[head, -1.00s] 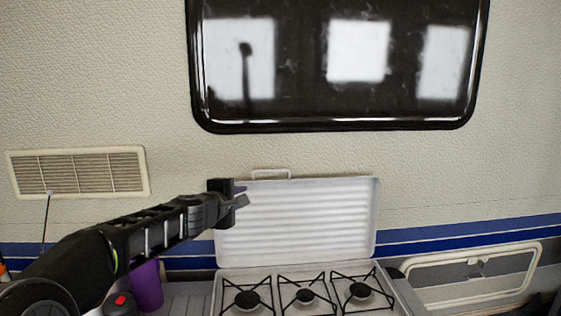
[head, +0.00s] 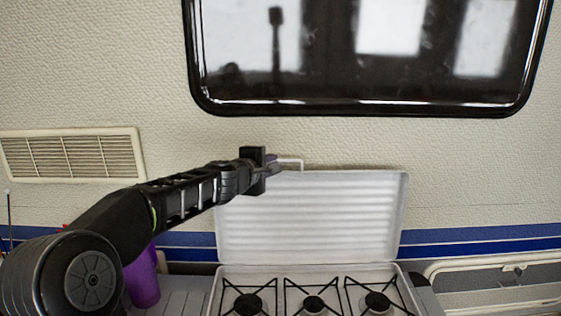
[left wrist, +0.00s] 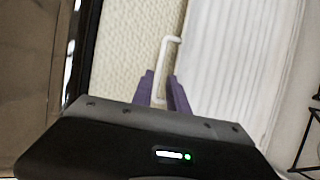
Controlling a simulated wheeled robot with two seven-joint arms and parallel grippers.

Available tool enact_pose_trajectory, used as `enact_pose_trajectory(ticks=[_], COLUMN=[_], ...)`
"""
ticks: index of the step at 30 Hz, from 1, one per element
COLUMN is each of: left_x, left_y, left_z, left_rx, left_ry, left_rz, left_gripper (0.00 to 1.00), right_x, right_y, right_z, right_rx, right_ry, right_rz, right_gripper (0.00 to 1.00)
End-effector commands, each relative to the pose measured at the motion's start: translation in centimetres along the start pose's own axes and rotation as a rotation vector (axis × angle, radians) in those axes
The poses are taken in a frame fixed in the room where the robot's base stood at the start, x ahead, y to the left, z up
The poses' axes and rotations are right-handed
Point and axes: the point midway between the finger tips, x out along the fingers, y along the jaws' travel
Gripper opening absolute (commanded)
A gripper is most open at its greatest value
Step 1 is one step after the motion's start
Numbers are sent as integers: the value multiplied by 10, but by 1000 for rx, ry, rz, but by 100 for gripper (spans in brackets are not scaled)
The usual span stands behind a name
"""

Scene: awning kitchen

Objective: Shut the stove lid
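The white stove lid (head: 312,215) stands upright, raised behind the stove (head: 255,271) against the wall. A thin white handle (head: 291,161) is on its top edge. My left gripper (head: 272,163) is at the left part of this handle. In the left wrist view, the two purple fingers of the left gripper (left wrist: 162,88) are apart, with the handle (left wrist: 165,58) between them. Clear gaps show beside the bar, so the fingers do not look closed on it. The lid's ribbed inner face (left wrist: 240,60) is to the right there. My right gripper is not in view.
Several black burners (head: 313,303) with wire grates are exposed below the lid. A purple cup (head: 143,278) stands left of the stove, partly behind my left arm. A dark-framed window (head: 360,60) is above; a vent (head: 72,157) is at left. The right side is free.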

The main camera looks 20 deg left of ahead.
Motion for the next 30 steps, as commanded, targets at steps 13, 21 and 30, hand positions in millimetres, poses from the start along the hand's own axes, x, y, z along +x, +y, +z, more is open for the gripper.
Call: enact_pose_trajectory(ticks=[13,21,30], left_x=[62,71,71], left_y=[1,0,0], left_z=[0,0,0], left_rx=[-1,1,0], left_ry=[0,1,0], left_rz=[-1,1,0], left_gripper=[19,19,6], right_x=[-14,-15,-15], right_y=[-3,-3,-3], right_z=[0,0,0], right_rx=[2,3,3], right_ry=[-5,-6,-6], right_rz=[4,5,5], right_gripper=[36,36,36])
